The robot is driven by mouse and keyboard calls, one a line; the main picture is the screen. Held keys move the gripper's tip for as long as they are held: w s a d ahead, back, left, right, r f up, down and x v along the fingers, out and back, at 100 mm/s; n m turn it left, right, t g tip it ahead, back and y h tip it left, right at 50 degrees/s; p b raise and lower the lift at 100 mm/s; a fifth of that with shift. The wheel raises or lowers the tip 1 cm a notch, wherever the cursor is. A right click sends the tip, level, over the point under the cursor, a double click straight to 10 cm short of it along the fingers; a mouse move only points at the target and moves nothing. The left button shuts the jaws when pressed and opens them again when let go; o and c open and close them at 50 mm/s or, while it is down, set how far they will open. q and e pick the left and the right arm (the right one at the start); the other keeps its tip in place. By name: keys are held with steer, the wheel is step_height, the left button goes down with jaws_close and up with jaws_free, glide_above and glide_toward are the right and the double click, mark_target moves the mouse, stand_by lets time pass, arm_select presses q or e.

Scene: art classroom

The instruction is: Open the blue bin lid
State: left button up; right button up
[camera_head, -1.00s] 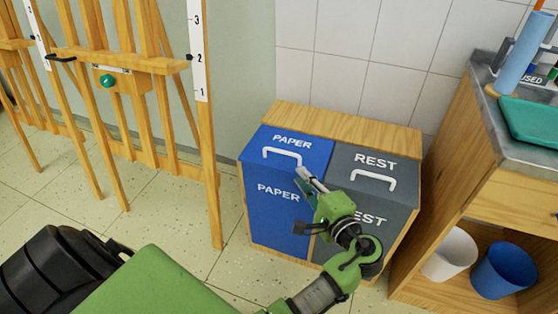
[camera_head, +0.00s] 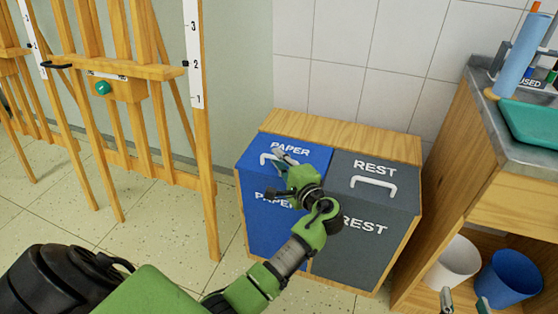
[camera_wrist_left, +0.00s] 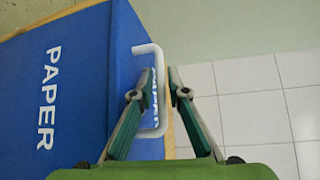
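The blue bin (camera_head: 270,222) has a closed lid (camera_head: 308,162) marked PAPER, with a white handle (camera_head: 264,158) on it. My left gripper (camera_head: 283,154) is at this handle and partly hides it. In the left wrist view the handle (camera_wrist_left: 163,118) runs between the two fingertips of my left gripper (camera_wrist_left: 164,80). The fingers are apart, one on each side of the bar; whether they touch it I cannot tell. Two fingertips of my right gripper (camera_head: 466,300) show at the bottom right, apart and empty; the rest is out of view.
The grey REST bin (camera_head: 350,258) stands right beside the blue bin, in one wooden cabinet (camera_head: 345,135) against the tiled wall. A wooden easel (camera_head: 208,170) stands to the left. A counter (camera_head: 495,150) at the right has white (camera_head: 455,258) and blue (camera_head: 510,275) buckets below.

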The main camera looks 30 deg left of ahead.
arm_select(q)
steer(key=shift+c, duration=0.3)
jaws_close()
